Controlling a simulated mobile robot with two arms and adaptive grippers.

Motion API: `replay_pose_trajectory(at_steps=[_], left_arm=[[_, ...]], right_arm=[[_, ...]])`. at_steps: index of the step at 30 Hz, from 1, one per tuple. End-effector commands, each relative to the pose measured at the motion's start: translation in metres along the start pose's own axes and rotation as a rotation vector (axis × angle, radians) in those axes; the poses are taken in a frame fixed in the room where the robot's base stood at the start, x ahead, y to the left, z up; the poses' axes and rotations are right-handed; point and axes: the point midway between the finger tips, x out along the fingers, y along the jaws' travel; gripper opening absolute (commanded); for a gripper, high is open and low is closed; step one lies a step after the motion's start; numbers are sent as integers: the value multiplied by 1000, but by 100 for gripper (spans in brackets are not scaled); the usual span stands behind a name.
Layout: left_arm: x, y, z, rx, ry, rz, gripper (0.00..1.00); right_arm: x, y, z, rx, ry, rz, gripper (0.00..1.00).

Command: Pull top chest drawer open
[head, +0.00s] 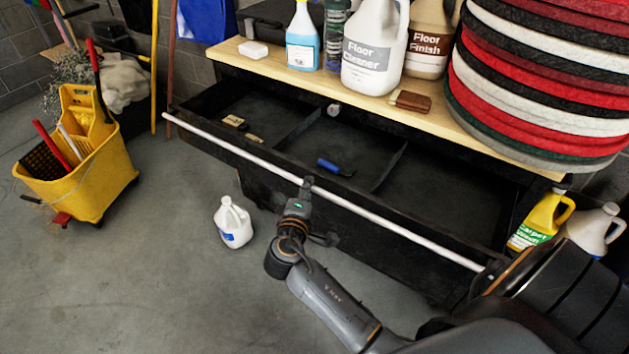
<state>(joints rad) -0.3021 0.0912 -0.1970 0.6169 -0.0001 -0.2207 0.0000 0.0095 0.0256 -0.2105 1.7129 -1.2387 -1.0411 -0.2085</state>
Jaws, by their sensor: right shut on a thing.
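The black chest (300,207) stands under a light wooden top. Its top drawer (340,140) is pulled out, and its inside shows with two dividers. A long white bar handle (400,232) runs along the drawer front. My right gripper (308,184) is shut on the handle near its middle; its arm comes in from the lower right. The fingertips are small and partly hidden behind the gripper body. In the drawer lie a blue-handled tool (333,167) and small tan items (234,121). My left gripper is not in view.
Bottles (375,50) and a tall stack of round pads (540,90) stand on the wooden top (440,122). A white jug (233,223) stands on the floor left of my gripper. A yellow mop bucket (85,150) is at left. Floor at lower left is clear.

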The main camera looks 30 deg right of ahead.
Motion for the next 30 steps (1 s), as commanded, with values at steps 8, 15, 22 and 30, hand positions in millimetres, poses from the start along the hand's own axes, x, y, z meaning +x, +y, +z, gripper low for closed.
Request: replay_pose_trajectory(at_steps=[8,15,22,30], left_arm=[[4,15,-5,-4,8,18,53],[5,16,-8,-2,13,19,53],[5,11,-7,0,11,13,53],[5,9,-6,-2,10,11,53]], right_arm=[[-34,-8,-14,1,0,-1,0],[-46,-10,-19,0,1,1,0],[-47,-10,-20,0,0,1,0],[-47,-10,-20,0,0,1,38]])
